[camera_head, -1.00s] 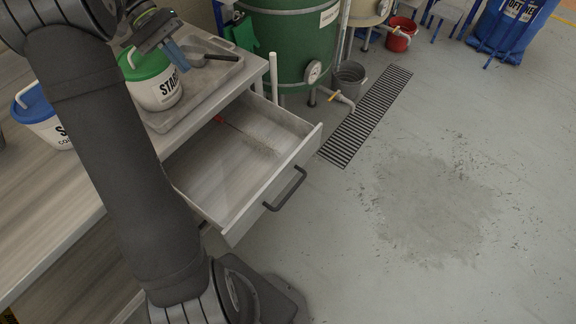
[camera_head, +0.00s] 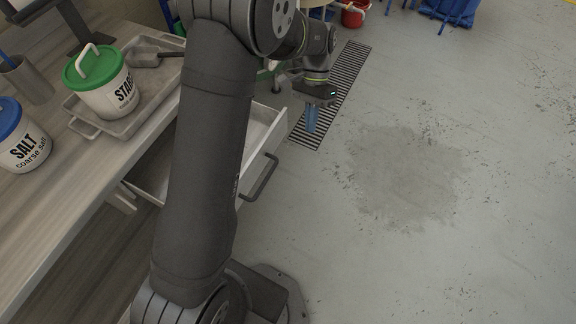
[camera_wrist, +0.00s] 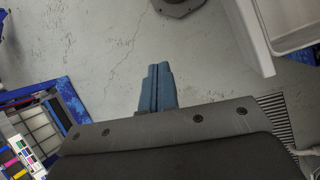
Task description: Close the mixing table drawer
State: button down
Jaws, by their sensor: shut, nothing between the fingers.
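The mixing table drawer (camera_head: 268,128) stands open, pulled out of the table toward the right. Its dark bar handle (camera_head: 259,178) is on the front panel. My arm hides much of the drawer's middle in the head view. My gripper (camera_head: 311,130) is shut and empty, with blue fingers pointing down. It is out over the floor, to the right of the drawer front and apart from it. In the wrist view the shut fingers (camera_wrist: 157,72) are in the middle, and a pale panel, seemingly the drawer's (camera_wrist: 252,35), is at the upper right.
The wooden mixing table (camera_head: 75,215) carries a green-lidded starch bucket (camera_head: 105,88) on a tray (camera_head: 82,126), a scoop (camera_head: 153,54) and a blue-lidded salt bucket (camera_head: 25,145). A floor drain grate (camera_head: 345,82) runs behind the gripper. The floor (camera_head: 460,190) to the right is clear.

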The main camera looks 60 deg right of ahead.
jog(key=s+a+f+m+t, duration=0.4)
jog(key=s, duration=0.3)
jog(key=s+a+f+m+t, duration=0.4)
jog(key=s+a, duration=0.1)
jog(key=s, duration=0.2)
jog(key=w+a+m+t+h, duration=0.2)
jog(key=w+m+t+h, duration=0.3)
jog(key=w+t, duration=0.5)
jog(key=w+m, duration=0.1)
jog(key=w, duration=0.4)
jog(key=shift+f+m+h, duration=0.25)
jog(key=shift+m+h, duration=0.05)
jog(key=shift+w, duration=0.15)
jog(key=w, duration=2.7)
jog(key=shift+w, duration=0.2)
jog(key=shift+w+r, duration=0.1)
jog(key=shift+w, duration=0.5)
